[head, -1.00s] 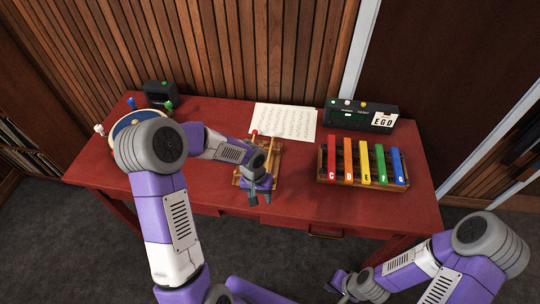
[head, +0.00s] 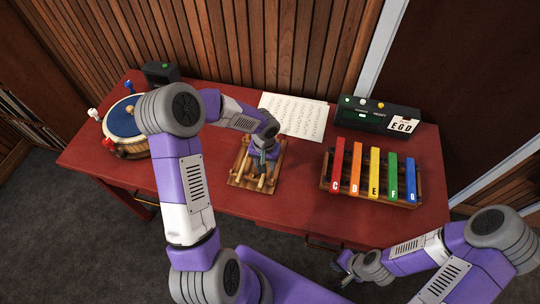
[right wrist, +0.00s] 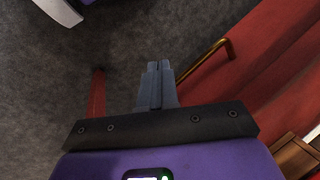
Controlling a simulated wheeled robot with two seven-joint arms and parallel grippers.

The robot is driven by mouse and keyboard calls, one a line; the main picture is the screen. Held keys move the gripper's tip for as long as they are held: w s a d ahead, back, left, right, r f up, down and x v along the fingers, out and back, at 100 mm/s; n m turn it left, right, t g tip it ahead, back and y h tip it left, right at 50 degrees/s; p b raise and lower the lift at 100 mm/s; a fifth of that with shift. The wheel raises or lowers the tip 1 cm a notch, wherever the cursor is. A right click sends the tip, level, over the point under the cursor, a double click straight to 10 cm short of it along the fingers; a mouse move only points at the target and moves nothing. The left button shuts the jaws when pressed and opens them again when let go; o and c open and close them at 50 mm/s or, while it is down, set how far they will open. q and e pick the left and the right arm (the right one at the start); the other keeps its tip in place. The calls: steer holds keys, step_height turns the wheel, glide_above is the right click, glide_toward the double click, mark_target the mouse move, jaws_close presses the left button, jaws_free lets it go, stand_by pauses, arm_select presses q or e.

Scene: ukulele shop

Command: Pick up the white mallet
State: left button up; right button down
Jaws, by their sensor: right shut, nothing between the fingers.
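A wooden rack (head: 236,181) with pale wooden sticks sits mid-table in the head view. I cannot pick out a white mallet head there; my left arm hides part of the rack. My left gripper (head: 263,160) points down over the rack, and its fingers are too small and covered to tell open from shut. My right gripper (head: 345,264) is low in front of the table, away from the rack. In the right wrist view its fingers (right wrist: 160,68) are together and empty, above the carpet near the table front.
A blue-topped drum (head: 122,118) with coloured knobs, one a white knob (head: 93,113), stands at left. Coloured chime bars (head: 374,172), a black device (head: 377,115) and a paper sheet (head: 295,116) lie right and behind. A brass drawer handle (right wrist: 205,58) juts from the red table (head: 215,192).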

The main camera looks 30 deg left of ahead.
arm_select(q)
step_height(320, 180, down, 2)
steer(key=shift+f, duration=0.1)
jaws_close()
stand_by(0.4)
